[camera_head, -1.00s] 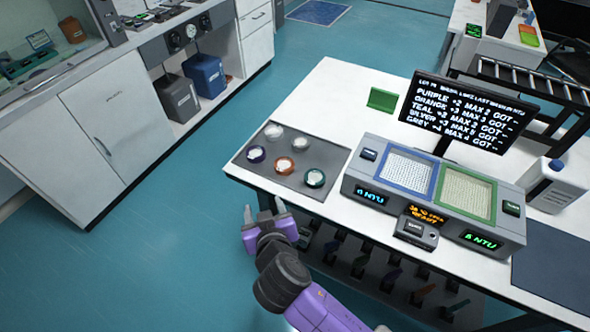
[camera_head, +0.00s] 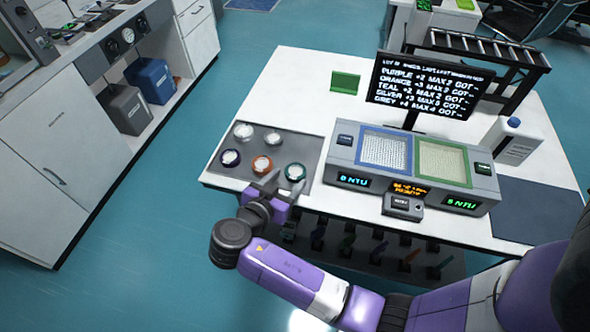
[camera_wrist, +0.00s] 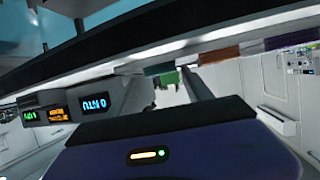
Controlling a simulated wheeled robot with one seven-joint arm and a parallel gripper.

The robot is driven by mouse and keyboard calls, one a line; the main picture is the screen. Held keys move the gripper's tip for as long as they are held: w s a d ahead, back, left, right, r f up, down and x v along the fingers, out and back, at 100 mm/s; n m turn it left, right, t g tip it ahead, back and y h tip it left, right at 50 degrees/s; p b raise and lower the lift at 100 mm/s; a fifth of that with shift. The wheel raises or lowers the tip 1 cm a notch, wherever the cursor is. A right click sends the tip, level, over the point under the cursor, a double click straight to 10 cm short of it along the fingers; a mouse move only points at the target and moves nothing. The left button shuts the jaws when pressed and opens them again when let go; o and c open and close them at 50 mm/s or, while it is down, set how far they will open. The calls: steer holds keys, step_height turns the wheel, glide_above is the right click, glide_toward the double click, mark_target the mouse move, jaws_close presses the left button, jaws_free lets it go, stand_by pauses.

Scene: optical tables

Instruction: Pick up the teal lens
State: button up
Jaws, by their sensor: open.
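The teal lens (camera_head: 295,172) is a round disc with a dark teal rim and pale centre. It lies at the front right of the grey mat (camera_head: 224,178) on the white table. My gripper (camera_head: 284,185) is open and empty at the table's front edge, just in front of the teal lens and slightly to its left in the head view. Whether the fingers touch anything cannot be told. In the wrist view I cannot make out the teal lens.
The orange-rimmed lens (camera_head: 262,164), the dark purple lens (camera_head: 230,158) and two pale lenses (camera_head: 243,131) share the mat. The two-pad instrument (camera_head: 412,180) stands close to the right. A screen (camera_head: 425,85) and green block (camera_head: 345,82) are behind. White table top between mat and block is clear.

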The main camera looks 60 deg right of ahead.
mark_target(294, 173)
steer(key=shift+p+x, duration=0.4)
steer(key=shift+x, duration=1.4)
steer(key=c, duration=1.1)
steer(key=shift+o, duration=0.2)
steer(key=shift+r, duration=0.15)
